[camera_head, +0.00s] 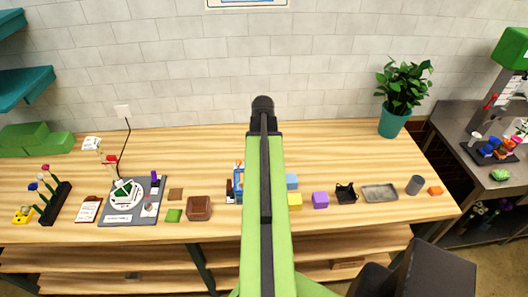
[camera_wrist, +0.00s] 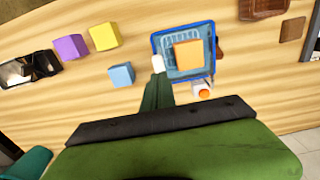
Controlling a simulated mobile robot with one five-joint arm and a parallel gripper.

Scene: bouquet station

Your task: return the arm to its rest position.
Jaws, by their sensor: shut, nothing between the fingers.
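My arm (camera_head: 265,215) reaches forward over the wooden table, straight and raised, its green links with a black strip filling the middle of the head view. My gripper (camera_wrist: 158,66) shows in the wrist view as a dark green finger pair with a pale tip. It is shut and empty. Its tip appears beside the left edge of a blue basket (camera_wrist: 156,42); I cannot tell how high above the table it is. The fingers are hidden in the head view.
An orange block (camera_wrist: 188,55) appears in the basket. Blue (camera_wrist: 121,75), yellow (camera_wrist: 104,36) and purple (camera_wrist: 71,47) blocks lie left of the gripper. A grey tray (camera_head: 380,193) and potted plant (camera_head: 402,95) stand right. Flower rack (camera_head: 55,204) is far left.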

